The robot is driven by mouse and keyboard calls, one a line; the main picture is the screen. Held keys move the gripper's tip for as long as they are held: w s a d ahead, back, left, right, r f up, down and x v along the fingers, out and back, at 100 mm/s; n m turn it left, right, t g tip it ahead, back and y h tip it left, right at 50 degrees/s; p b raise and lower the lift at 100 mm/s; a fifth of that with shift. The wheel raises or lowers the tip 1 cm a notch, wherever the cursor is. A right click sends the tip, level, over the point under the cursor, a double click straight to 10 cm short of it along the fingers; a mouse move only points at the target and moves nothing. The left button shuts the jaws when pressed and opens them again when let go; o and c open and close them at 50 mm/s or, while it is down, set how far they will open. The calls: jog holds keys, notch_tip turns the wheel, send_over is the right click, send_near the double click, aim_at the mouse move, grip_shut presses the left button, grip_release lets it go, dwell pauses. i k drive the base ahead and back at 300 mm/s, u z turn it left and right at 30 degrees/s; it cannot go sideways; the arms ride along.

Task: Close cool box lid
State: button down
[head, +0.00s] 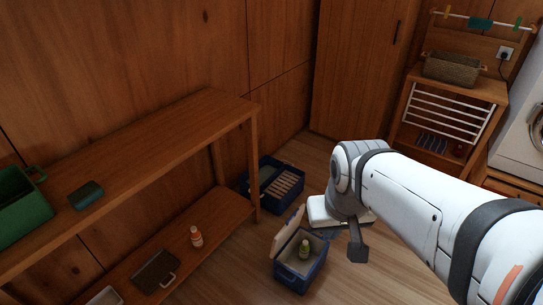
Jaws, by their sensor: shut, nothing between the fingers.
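The cool box (299,265) is blue with a pale inside and stands on the wooden floor. Its lid (287,235) is open and stands tilted up along the box's left side. A small green bottle (304,249) is inside the box. My gripper (357,250) hangs at the end of my white arm, to the right of the box and apart from it. It is shut and empty.
A blue crate (270,184) with slatted contents stands behind, by the table leg. The wooden table (130,140) with a lower shelf fills the left. Floor at the front right of the box is clear.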

aim_at(293, 223)
jog(key=u, duration=0.25)
jog(key=i, duration=1.1)
jog(key=z, duration=0.4)
